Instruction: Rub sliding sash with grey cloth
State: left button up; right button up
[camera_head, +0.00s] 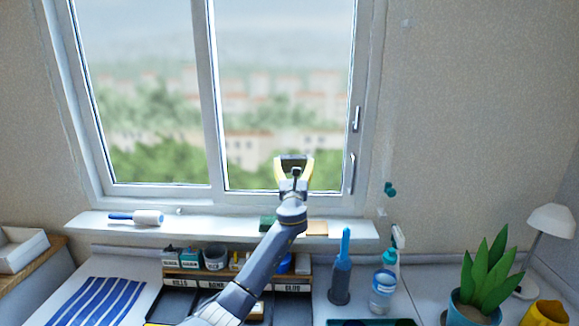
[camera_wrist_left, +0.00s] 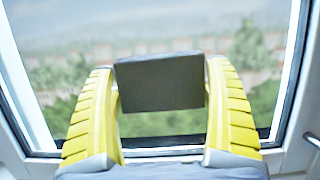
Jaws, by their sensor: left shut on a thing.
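The sliding sash (camera_head: 216,110) is the white-framed right part of the window, with a pale handle at its right edge. Its glass fills the left wrist view (camera_wrist_left: 60,50). My left gripper (camera_head: 293,170) is in front of the lower part of this pane. Its yellow fingers are shut on the grey cloth (camera_wrist_left: 160,82), which looks like a flat dark grey rectangle between the fingertips. I cannot tell whether the cloth touches the glass. My right gripper is not in view.
A white sill (camera_head: 200,228) runs below the window, with a lint roller (camera_head: 148,217) on its left. Below stand a rack of small pots (camera_head: 215,257), a blue brush (camera_head: 342,265), a spray bottle (camera_head: 383,280) and a potted plant (camera_head: 482,280). A white lamp (camera_head: 550,220) stands at right.

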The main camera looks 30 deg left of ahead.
pick_arm(q)
jog(key=shift+w+d, duration=0.5)
jog(key=shift+d, duration=0.35)
jog(key=shift+a, duration=0.1)
jog(key=shift+a, duration=0.1)
jog(key=shift+s+a+r, duration=0.1)
jog(key=shift+s+a, duration=0.2)
jog(key=shift+a, duration=0.3)
jog(key=shift+s+a+f, duration=0.1)
jog(key=shift+s+a, duration=0.15)
jog(key=shift+a, duration=0.4)
jog(key=shift+s+a+r, duration=0.1)
jog(key=shift+s+a, duration=0.2)
jog(key=shift+a, duration=0.3)
jog(key=shift+s+d, duration=0.15)
jog(key=shift+s, duration=0.3)
jog(key=shift+s+d, duration=0.65)
jog(key=shift+s, duration=0.2)
jog(key=shift+s+d, duration=0.6)
jog(key=shift+s, duration=0.25)
jog(key=shift+s+d, duration=0.25)
jog(key=shift+s, duration=0.15)
